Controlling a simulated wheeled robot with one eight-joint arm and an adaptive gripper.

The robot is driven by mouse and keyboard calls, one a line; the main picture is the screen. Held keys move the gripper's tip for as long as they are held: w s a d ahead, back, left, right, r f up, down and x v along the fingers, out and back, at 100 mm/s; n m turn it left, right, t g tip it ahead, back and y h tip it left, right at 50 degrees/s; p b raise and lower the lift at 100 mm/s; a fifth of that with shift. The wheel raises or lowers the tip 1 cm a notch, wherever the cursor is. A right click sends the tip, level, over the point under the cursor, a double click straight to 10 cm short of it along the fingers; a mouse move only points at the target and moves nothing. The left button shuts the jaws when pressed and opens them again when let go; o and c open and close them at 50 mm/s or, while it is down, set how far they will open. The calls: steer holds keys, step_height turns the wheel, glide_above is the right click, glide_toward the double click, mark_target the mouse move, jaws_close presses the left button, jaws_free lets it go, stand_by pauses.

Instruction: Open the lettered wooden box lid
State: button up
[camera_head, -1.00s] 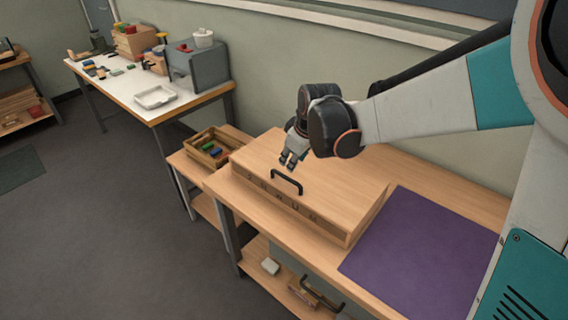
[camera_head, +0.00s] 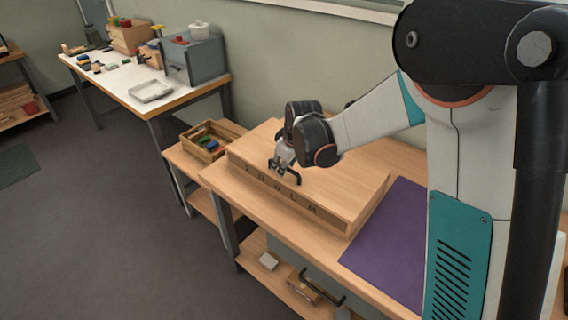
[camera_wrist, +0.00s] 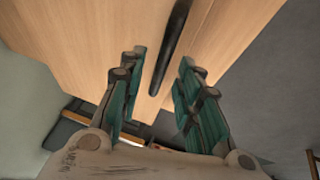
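The wooden box (camera_head: 345,212) sits on the wooden bench with its lid (camera_head: 330,180) lying closed. Dark letters run along its front, partly hidden behind the handle and gripper. A black bar handle (camera_head: 291,176) stands at the lid's front edge. My gripper (camera_head: 279,169) is just at the left end of the handle, over the lid. In the wrist view, the teal fingers of my gripper (camera_wrist: 157,85) are spread apart, with the black handle (camera_wrist: 172,45) running between them. I cannot tell whether either finger touches it.
A purple mat (camera_head: 388,245) lies on the bench right of the box. A wooden crate (camera_head: 206,143) with coloured blocks stands on a lower shelf to the left. A white-topped table (camera_head: 118,81) with a grey machine (camera_head: 194,60) is behind. A small box (camera_head: 305,288) lies on the shelf below.

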jaws_close()
steer(key=shift+w+d+r, duration=0.1)
steer(key=shift+r, duration=0.3)
steer(key=w+d+r+g+y+p, duration=0.1)
steer(key=w+d+r+p, duration=0.15)
steer(key=r, duration=0.25)
steer(key=w+d+r+m+g+y+p, duration=0.1)
steer(key=w+d+r+g+y+p, duration=0.1)
steer(key=r+p, duration=0.15)
steer(key=w+d+r+g+y+p, duration=0.1)
steer(key=w+d+r+p, duration=0.15)
steer(key=r, duration=0.25)
steer(key=w+d+r+p, duration=0.3)
steer(key=w+d+p, duration=0.4)
steer(key=w+d, duration=0.5)
steer(key=shift+w+d+r+m+g+y, duration=0.2)
steer(key=shift+d+r+m+g+y, duration=0.1)
steer(key=shift+d+r+g+y, duration=0.1)
